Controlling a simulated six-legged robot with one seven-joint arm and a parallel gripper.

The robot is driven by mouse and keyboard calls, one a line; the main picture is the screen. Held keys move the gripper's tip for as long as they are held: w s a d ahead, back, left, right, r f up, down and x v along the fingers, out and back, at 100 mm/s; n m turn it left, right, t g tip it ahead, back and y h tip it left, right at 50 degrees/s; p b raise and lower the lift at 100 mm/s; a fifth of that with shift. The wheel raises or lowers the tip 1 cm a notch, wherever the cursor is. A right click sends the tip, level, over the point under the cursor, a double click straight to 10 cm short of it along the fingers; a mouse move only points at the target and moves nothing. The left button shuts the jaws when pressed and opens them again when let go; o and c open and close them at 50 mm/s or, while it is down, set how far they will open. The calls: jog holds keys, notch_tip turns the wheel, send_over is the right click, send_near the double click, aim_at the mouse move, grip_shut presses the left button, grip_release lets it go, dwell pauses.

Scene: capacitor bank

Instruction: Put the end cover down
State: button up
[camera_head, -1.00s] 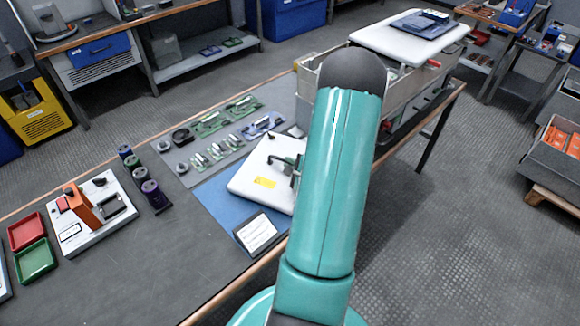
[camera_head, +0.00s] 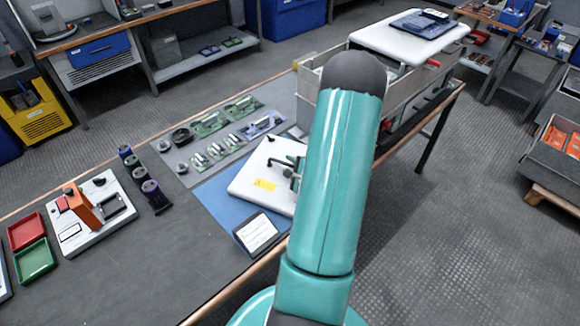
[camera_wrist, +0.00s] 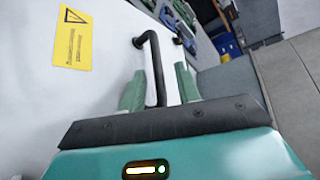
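The end cover (camera_head: 258,180) is a white panel with a yellow warning label and a black bar handle. In the head view it lies over the blue mat (camera_head: 222,207) on the workbench; I cannot tell if it is fully resting. The wrist view shows the cover (camera_wrist: 105,25) close up, with its handle (camera_wrist: 157,70) running between the two green fingers of my gripper (camera_wrist: 159,88). The fingers stand apart, with a visible gap on each side of the bar. My teal arm hides the cover's right part and the gripper in the head view.
A small tablet with a white screen (camera_head: 257,233) lies at the mat's front edge. Circuit boards (camera_head: 212,123) lie on a grey mat behind the cover. Dark cylinders (camera_head: 152,194) stand to the left. A grey open-topped housing (camera_head: 407,101) stands on the bench behind my arm.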

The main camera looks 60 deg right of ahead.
jog(key=v, duration=1.2)
jog(key=shift+w, duration=0.1)
jog(key=w+a+r+n+g+y, duration=0.1)
jog(key=w+a+r+n+y, duration=0.35)
jog(key=a, duration=0.35)
jog(key=w+a+r+n+g+y, duration=0.1)
jog(key=w+a+r+n+y, duration=0.35)
jog(key=a, duration=0.45)
jog(key=w+a+r+n+g+y, duration=0.1)
jog(key=w+a+r+n+y, duration=0.35)
jog(key=a, duration=0.35)
jog(key=s+a+r+n+g+h, duration=0.1)
jog(key=s+a+r+n+g, duration=0.1)
jog(key=a+r+n+g, duration=0.3)
jog(key=s+a+n+g+h, duration=0.1)
jog(key=s+a+n+h, duration=0.1)
jog(key=s+a+n, duration=0.3)
jog(key=a+r+n+t+h, duration=0.1)
jog(key=a+r+n+h, duration=0.1)
jog(key=r, duration=0.2)
jog(key=s+a+r+n+h, duration=0.1)
jog(key=r+n+h, duration=0.1)
jog(key=r+h, duration=0.1)
jog(key=shift+a+r+n+t, duration=0.35)
jog(key=shift+r+t, duration=0.05)
jog(key=shift+r, duration=0.25)
jog(key=shift+s, duration=0.25)
